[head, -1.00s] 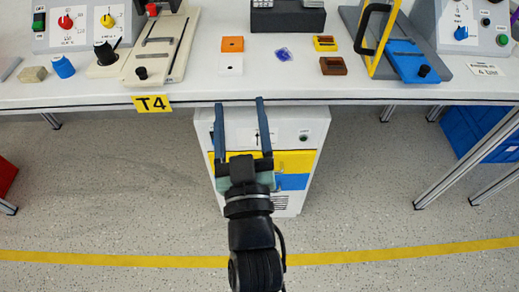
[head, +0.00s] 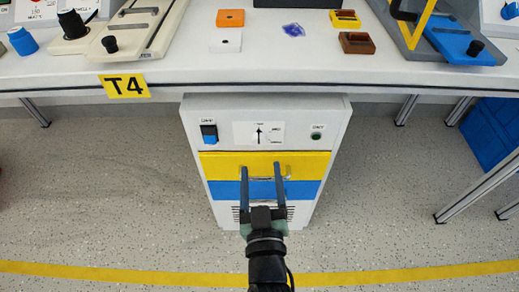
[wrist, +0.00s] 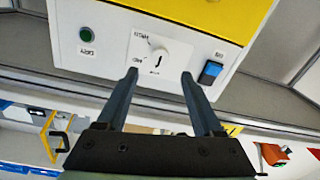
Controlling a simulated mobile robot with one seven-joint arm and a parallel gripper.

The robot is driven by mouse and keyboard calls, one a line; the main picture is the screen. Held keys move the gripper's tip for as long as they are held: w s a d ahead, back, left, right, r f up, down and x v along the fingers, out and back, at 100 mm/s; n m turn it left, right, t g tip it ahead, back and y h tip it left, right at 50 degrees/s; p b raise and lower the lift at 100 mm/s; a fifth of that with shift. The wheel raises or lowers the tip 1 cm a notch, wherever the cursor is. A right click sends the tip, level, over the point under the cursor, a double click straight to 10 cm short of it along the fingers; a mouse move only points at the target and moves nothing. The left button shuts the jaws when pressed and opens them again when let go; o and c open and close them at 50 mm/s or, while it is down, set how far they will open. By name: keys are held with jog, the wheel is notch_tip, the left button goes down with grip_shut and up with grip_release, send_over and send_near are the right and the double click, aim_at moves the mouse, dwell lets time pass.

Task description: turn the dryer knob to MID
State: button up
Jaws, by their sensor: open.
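The dryer is a white cabinet (head: 190,165) with a yellow and a blue band, standing under the bench. Its white round knob (head: 258,133) sits in the middle of the top panel, with a dark pointer mark upright in the head view. The knob also shows in the wrist view (wrist: 160,57), with small labels around it that I cannot read surely. My gripper (head: 261,168) is open and empty. In the head view its fingertips overlap the yellow band, below the knob. In the wrist view the gripper (wrist: 160,75) has the knob between and just beyond its fingertips, apart from them.
A blue rocker switch (head: 209,134) and a green button (head: 316,132) flank the knob. The bench edge (head: 300,78) overhangs above the cabinet. Bench legs (head: 478,180) and a blue bin (head: 492,135) stand at right. The floor beside the cabinet is clear.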

aim_at(259, 142)
jog(key=shift+w+a+b, duration=0.2)
jog(key=shift+w+b, duration=0.55)
jog(key=shift+w, duration=2.85)
grip_shut()
